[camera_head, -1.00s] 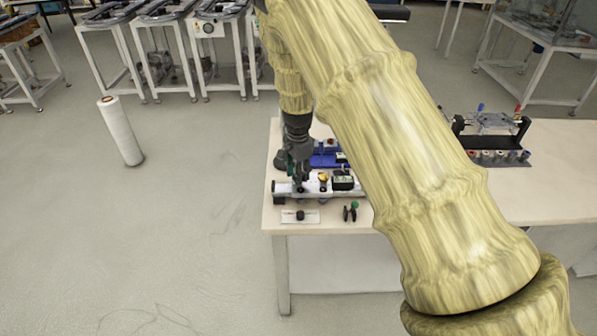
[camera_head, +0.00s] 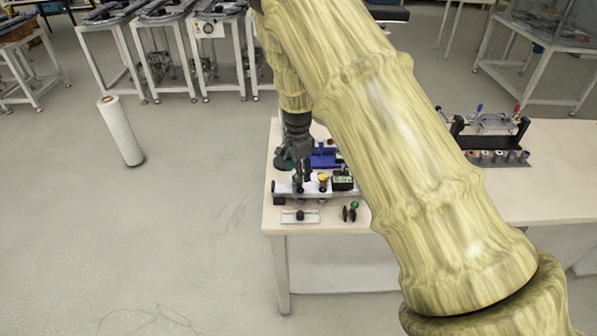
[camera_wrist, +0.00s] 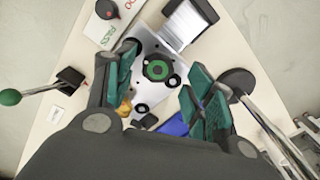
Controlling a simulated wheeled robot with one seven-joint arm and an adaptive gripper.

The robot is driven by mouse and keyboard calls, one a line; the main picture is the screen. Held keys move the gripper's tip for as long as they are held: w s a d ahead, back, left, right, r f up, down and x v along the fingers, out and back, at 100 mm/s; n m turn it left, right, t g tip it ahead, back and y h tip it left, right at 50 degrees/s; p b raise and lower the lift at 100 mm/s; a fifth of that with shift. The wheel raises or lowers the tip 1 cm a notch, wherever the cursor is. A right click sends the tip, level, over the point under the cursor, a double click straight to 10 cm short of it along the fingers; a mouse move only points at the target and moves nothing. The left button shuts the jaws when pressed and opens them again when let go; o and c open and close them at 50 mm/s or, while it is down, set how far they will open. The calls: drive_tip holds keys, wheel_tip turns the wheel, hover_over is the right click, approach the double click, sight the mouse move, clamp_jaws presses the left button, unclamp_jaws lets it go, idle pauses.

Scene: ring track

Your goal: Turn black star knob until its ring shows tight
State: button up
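A black knob (camera_wrist: 158,70) with a bright green ring around it sits on a light metal plate (camera_wrist: 146,50) in the wrist view. My gripper (camera_wrist: 160,86) has its teal fingers spread, one on each side of the knob, with gaps showing between. The knob's lobes are too small to make out. In the head view my gripper (camera_head: 305,178) points down over the pale fixture (camera_head: 286,188) near the table's left end. It hides part of the fixture, and the knob cannot be told apart there.
A small black display box (camera_head: 342,183) stands right of the gripper. A white card with a dark knob (camera_head: 300,216) and a green-topped lever (camera_head: 353,211) lie in front. A blue part (camera_head: 325,158) is behind. A black rack (camera_head: 492,138) stands farther right.

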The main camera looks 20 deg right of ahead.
drive_tip(key=shift+f, duration=0.15)
wheel_tip(320, 180, up, 12)
idle(0.7)
drive_tip(key=shift+s, duration=0.1)
